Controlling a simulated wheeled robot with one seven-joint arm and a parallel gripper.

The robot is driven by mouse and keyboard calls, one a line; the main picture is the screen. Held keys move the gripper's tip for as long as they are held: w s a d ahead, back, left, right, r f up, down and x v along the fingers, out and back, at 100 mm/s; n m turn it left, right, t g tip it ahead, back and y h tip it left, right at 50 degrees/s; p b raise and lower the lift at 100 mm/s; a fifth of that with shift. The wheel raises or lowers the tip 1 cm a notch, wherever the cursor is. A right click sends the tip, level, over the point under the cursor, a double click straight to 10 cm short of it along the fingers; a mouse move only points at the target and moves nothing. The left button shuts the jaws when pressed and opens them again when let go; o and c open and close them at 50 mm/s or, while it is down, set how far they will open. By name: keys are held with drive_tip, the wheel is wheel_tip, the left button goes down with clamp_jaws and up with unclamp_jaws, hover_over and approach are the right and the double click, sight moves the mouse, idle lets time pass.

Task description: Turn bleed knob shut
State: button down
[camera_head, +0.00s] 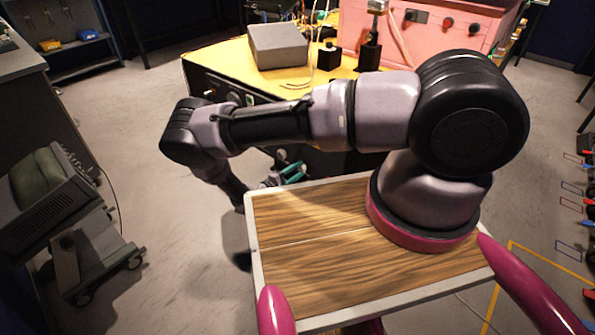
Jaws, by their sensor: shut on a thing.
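My arm reaches left and then down to the dark front panel (215,88) of the yellow-topped bench. My gripper (294,172), with teal fingers, is low against this panel, just beyond the far edge of my wooden deck. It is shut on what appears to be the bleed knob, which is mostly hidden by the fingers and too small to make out. A small round pale fitting (281,155) shows just above the fingers. The knob's turn angle cannot be read from here.
A grey box (278,46) and small black blocks (328,56) stand on the yellow bench top (222,66). A pink box (430,27) stands behind them. A grey wheeled cart (85,245) is at the left. Grey floor between cart and bench is clear.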

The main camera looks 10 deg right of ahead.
drive_tip(key=shift+m, duration=0.5)
idle(0.3)
drive_tip(key=c, duration=0.5)
unclamp_jaws()
drive_tip(key=v, duration=1.1)
drive_tip(key=shift+d, duration=0.1)
